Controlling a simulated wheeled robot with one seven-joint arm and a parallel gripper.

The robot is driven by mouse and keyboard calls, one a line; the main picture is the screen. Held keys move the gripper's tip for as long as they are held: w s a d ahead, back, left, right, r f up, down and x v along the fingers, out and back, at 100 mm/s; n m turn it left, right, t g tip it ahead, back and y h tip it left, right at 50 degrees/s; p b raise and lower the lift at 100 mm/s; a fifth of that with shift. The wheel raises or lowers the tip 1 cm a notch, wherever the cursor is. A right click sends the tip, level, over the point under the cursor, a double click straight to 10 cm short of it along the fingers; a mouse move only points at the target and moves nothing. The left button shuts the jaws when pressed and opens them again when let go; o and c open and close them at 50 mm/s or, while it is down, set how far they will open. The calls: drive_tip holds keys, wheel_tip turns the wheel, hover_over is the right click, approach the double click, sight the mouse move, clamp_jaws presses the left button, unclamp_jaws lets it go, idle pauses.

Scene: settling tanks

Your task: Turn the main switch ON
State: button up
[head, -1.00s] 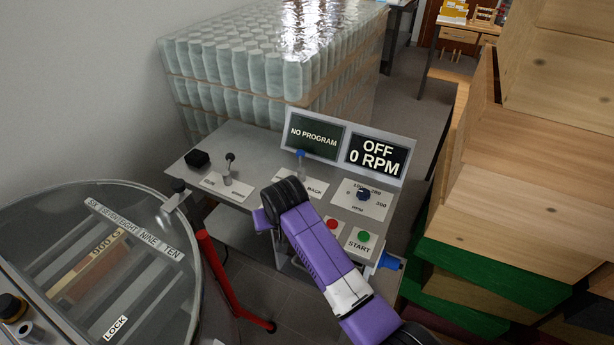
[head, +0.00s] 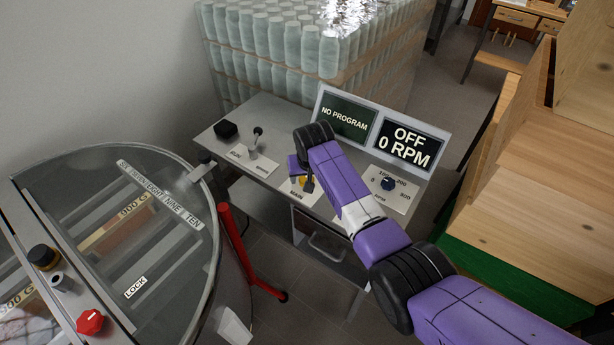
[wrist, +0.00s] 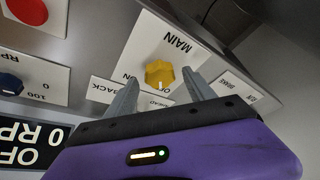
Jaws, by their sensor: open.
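The main switch is a yellow knob (wrist: 158,73) on a white plate lettered MAIN, seen upside down in the wrist view. It also shows in the head view as a small yellow spot (head: 302,182) on the panel's front part. My gripper (wrist: 161,77) is open, with one finger on each side of the knob in the picture. I cannot tell whether the fingers touch it. In the head view my purple arm reaches over the panel and hides part of it. The display (head: 408,146) reads OFF and 0 RPM. I cannot read the knob's pointer clearly.
A program screen (head: 346,119) reads NO PROGRAM. A blue RPM dial (head: 388,184) and a black lever (head: 256,138) stand on the panel. A red button (wrist: 29,11) shows in the wrist view. A round glass-lidded machine (head: 125,235) is left, wooden boxes (head: 535,170) right.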

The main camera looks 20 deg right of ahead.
drive_tip(key=shift+w+f, duration=0.15)
drive_tip(key=shift+f, duration=0.2)
drive_tip(key=c, duration=1.4)
drive_tip(key=shift+o, duration=0.2)
